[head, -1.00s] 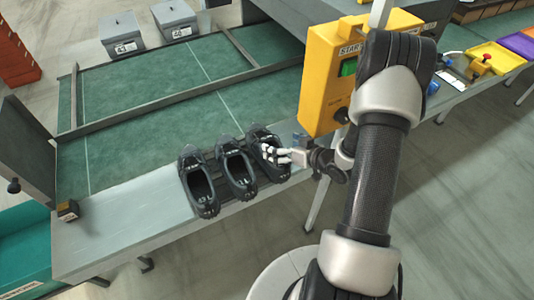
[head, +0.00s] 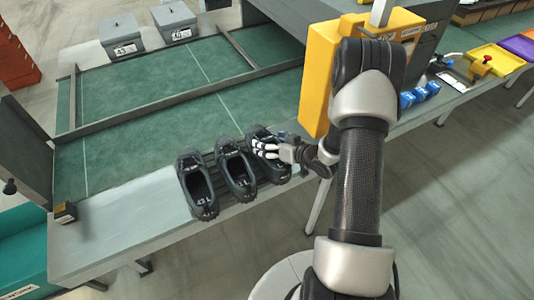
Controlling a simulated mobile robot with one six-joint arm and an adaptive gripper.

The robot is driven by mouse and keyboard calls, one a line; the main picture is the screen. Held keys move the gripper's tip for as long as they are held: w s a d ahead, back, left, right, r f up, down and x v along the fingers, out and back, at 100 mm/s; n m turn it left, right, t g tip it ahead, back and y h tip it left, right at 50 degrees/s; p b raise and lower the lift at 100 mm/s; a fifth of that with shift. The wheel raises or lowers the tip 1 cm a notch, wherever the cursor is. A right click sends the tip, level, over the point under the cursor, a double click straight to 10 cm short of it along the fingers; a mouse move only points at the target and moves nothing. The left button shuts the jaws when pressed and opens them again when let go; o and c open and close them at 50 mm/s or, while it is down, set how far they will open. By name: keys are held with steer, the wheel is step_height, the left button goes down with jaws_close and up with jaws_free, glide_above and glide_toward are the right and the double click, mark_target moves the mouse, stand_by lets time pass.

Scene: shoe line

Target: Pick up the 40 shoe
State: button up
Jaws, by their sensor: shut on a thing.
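Three black shoes stand side by side at the front edge of the line: a left one (head: 197,187), a middle one (head: 236,170) and a rightmost one (head: 273,171). The left shoe has a white mark at its near end that looks like 43 L. The marks on the other two are too small to read surely. My gripper (head: 264,149) reaches in from the right, and its pale fingers are shut on the upper part of the rightmost shoe. The fingers hide part of that shoe, which still stands in the row.
Grey boxes labelled 43 (head: 122,36) and 40 (head: 174,22) stand behind the green belt (head: 150,120). A yellow control box (head: 318,75) rises close to my arm. Blue items (head: 420,93) and a yellow tray (head: 492,60) lie to the right. Bare metal surface (head: 120,215) is left of the shoes.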

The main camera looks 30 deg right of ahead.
steer(key=c, duration=1)
steer(key=shift+c, duration=0.8)
steer(key=shift+w+r, duration=0.1)
steer(key=shift+r, duration=0.05)
